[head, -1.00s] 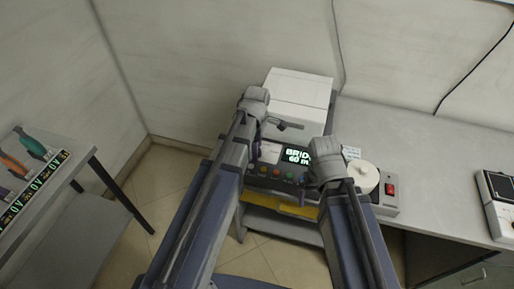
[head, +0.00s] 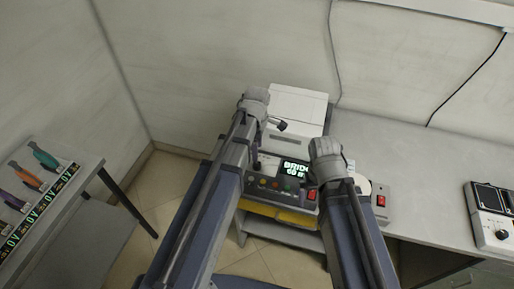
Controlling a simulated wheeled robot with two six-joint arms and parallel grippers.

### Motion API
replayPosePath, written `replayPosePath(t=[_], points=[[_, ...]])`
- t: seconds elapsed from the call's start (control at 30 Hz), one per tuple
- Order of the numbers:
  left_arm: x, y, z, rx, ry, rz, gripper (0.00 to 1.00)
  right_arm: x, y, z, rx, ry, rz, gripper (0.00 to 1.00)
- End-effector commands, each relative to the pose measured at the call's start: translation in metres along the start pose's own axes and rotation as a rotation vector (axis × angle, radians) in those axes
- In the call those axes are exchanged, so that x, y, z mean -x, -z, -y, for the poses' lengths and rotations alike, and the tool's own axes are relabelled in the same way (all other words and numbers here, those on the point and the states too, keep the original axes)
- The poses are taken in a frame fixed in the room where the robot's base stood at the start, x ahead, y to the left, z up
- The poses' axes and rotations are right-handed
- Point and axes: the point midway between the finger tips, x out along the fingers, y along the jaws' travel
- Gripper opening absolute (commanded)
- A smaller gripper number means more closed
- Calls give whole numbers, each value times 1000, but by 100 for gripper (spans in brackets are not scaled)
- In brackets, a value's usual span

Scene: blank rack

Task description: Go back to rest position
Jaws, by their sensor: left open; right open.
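My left gripper (head: 280,126) is at the end of the arm on the left, pointing away over the bench edge. Its small dark jaw tip shows beside the grey wrist, apart from the white box behind it, and nothing shows in it. My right gripper (head: 325,162) is at the end of the other arm, in front of the instrument with the lit display. Its fingers are mostly hidden by its own wrist, and no held object shows. Both arms reach forward, side by side, with a gap between them.
The instrument with coloured buttons and a display (head: 295,168) is partly behind my arms. A white box (head: 297,105) stands behind it. A grey bench (head: 420,165) runs right, with a meter (head: 492,208). A side table (head: 75,190) with coloured-handled tools stands left.

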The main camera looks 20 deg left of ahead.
Motion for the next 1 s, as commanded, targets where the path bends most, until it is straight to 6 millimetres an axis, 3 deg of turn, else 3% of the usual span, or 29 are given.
replayPosePath(t=[0.47,1.0], points=[[-13,0,0,0,0,0,71,-12,1,1,0,0,0,100],[-73,0,0,0,0,0,71,-72,4,7,0,0,0,100]])
